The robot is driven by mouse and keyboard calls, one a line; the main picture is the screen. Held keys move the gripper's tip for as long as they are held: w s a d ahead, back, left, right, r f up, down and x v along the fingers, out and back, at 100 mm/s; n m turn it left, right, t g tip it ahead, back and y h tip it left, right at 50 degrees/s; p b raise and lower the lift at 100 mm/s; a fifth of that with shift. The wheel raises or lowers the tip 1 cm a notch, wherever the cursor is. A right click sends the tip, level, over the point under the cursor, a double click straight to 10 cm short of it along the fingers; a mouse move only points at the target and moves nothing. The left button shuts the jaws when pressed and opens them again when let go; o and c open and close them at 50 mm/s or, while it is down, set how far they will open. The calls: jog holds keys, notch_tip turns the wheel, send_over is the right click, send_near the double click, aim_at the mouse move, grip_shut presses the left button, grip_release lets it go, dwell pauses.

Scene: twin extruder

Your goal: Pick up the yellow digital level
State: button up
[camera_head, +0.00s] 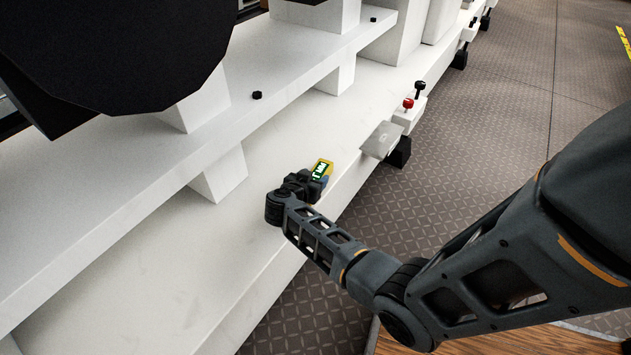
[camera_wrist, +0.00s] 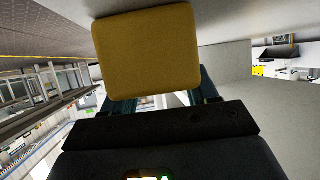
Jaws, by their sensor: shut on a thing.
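The yellow digital level (camera_head: 322,169) is a small yellow block with a dark display and green markings. In the head view it is at my gripper (camera_head: 316,180), by the white lower ledge of the machine. In the wrist view a broad yellow face of the level (camera_wrist: 147,52) fills the upper middle, between the two fingers of my gripper (camera_wrist: 150,98). My gripper is shut on it. I cannot tell whether the level touches the ledge. The fingertips are largely hidden behind the level.
The white lower ledge (camera_head: 130,240) runs along the machine, with a raised white beam (camera_head: 255,75) behind it. A grey-white plate (camera_head: 382,140) and a red knob (camera_head: 408,103) stick out farther along the edge. Patterned floor (camera_head: 500,110) lies open to the right.

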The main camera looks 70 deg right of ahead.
jog(key=shift+f, duration=0.1)
jog(key=c, duration=0.5)
jog(key=shift+o, duration=0.2)
jog(key=shift+r, duration=0.2)
